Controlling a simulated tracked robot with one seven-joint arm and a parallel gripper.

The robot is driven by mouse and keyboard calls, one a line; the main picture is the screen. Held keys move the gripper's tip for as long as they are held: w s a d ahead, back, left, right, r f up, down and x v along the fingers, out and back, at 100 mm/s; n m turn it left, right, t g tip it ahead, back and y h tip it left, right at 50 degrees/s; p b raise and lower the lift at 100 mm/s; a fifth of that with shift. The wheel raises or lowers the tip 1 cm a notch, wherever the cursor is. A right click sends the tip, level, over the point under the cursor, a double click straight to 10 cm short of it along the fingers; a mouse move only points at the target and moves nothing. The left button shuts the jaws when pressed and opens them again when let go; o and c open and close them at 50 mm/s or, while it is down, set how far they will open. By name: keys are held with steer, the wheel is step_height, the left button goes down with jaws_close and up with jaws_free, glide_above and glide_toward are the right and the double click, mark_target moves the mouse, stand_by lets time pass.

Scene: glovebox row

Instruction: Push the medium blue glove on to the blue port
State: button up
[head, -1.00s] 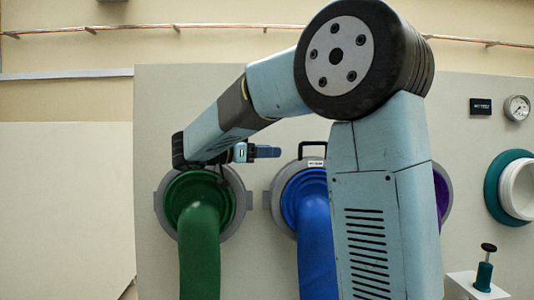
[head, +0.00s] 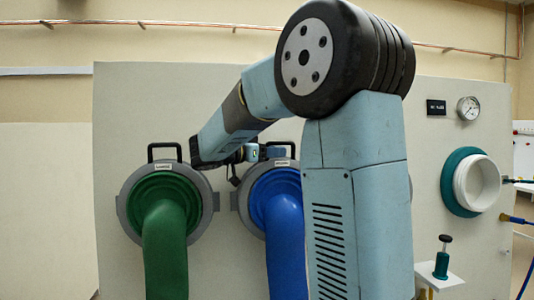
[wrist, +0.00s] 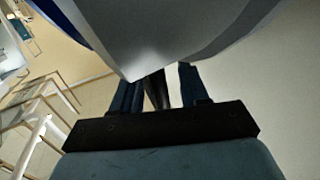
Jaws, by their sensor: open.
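The blue glove (head: 286,245) hangs as a long sleeve from the blue port (head: 244,207) in the head view. The port has a grey ring, a small label and a black handle on top; my arm hides part of its right side. My gripper (head: 266,153) is open at the port's upper rim, near the handle. I cannot tell whether it touches. In the wrist view my gripper's dark blue fingers (wrist: 158,88) stand apart, partly covered by a large grey shape with a blue edge, too close to identify.
A green port (head: 124,208) with a green glove (head: 165,250) is to the left. A teal-ringed white port (head: 478,187), a gauge (head: 468,108) and a small shelf with a teal plunger (head: 441,264) are to the right. A copper pipe (head: 150,25) runs above.

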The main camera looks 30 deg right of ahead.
steer(key=shift+d, duration=0.1)
steer(key=shift+c, duration=0.2)
jaws_close()
stand_by(0.4)
stand_by(0.4)
steer(key=c, duration=0.5)
jaws_free()
jaws_close()
